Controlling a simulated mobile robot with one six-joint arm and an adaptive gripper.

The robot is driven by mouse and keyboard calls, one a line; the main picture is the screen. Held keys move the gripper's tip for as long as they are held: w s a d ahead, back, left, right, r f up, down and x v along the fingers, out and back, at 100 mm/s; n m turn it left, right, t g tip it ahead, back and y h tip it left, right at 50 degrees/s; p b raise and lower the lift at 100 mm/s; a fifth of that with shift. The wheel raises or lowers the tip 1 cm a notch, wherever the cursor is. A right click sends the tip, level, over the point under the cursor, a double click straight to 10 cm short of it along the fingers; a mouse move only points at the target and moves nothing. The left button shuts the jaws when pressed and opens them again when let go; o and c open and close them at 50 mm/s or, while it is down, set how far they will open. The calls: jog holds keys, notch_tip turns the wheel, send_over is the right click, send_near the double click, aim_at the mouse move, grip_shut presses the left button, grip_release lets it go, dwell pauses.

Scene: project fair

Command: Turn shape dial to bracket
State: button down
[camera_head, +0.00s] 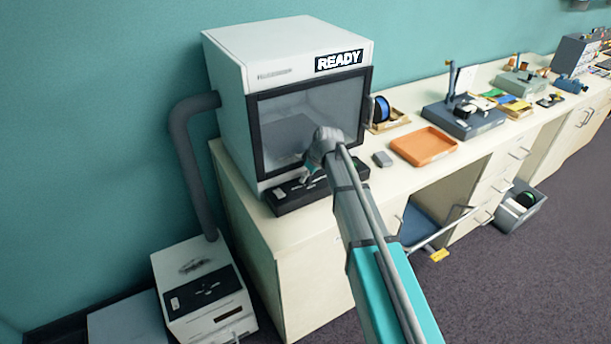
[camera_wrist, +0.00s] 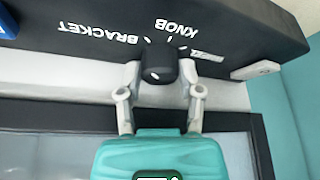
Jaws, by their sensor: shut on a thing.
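The shape dial (camera_wrist: 158,58) is a small black knob on a black control panel (camera_wrist: 225,35), seen upside down in the wrist view. White labels BRACKET (camera_wrist: 98,33) and KNOB (camera_wrist: 177,27) stand beside it, with short tick marks between. My gripper (camera_wrist: 159,76) has one pale finger on each side of the dial and is shut on it. A small white mark shows on the dial; I cannot tell which label it selects. In the head view my gripper (camera_head: 310,170) is at the panel (camera_head: 290,203) below the printer (camera_head: 232,110), and my arm hides the dial.
The printer's display reads READY (camera_head: 339,61), and its glass door (camera_head: 300,125) is shut. A pale button (camera_wrist: 255,70) sits on the panel. To the right are a grey block (camera_head: 382,159), an orange tray (camera_head: 424,147) and a blue spool (camera_head: 382,110). A hose (camera_head: 188,150) runs down at left.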

jog(key=shift+s+a, duration=0.1)
jog(key=shift+s, duration=0.05)
jog(key=shift+c, duration=1.5)
grip_release()
jog(key=shift+o, duration=0.2)
jog(key=s+d+r+m+h+p, duration=0.1)
jog(key=s+d+r+m+p, duration=0.2)
jog(key=s+d, duration=0.4)
jog(key=s+d+r+m+g+h+p, duration=0.1)
jog(key=s+d+r+m+p, duration=0.3)
jog(key=s+d, duration=0.4)
jog(key=s+d+r+m+g+h+p, duration=0.1)
jog(key=s+d+r+m+p, duration=0.3)
jog(key=s, duration=0.6)
jog(key=d+r+p, duration=0.1)
jog(key=d+p, duration=0.1)
jog(key=d, duration=0.1)
jog(key=shift+s+d+r+h+p, duration=0.15)
jog(key=shift+s+d+h+p, duration=0.05)
jog(key=shift+s+h+p, duration=0.15)
